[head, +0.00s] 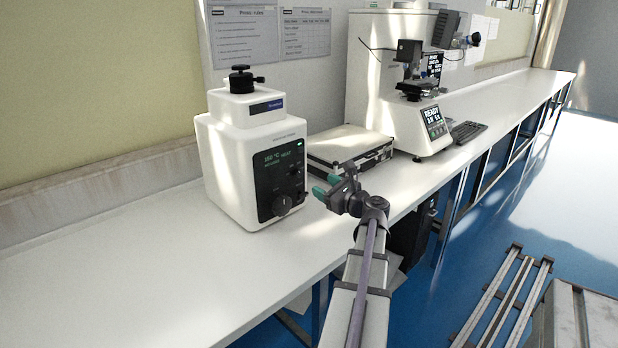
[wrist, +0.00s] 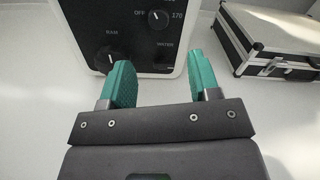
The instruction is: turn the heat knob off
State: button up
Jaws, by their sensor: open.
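A white press (head: 238,165) stands on the bench with a black control panel (head: 268,172) whose display shows a temperature and the word HEAT. A small knob (wrist: 157,19) with OFF at its left and 170 at its right is at the top of the wrist view. I take it as the heat knob; its white mark slants, but its exact setting is hard to tell. A larger RAM knob (wrist: 110,60) sits lower left, partly behind a finger. My gripper (head: 327,186) is open and empty, its green fingers (wrist: 160,74) apart from the panel, in front of it.
A silver-edged case (head: 350,148) lies on the bench right of the press. A hardness tester (head: 425,125) and a keyboard (head: 466,131) stand farther back. The bench (head: 130,270) left of the press is clear. A WATER control (wrist: 164,66) shows low on the panel.

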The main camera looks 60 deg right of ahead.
aim_at(301, 173)
jog(key=x, duration=1)
jog(key=shift+w, duration=0.4)
jog(key=c, duration=0.9)
jog(key=shift+n, duration=0.4)
jog(key=n, duration=1.1)
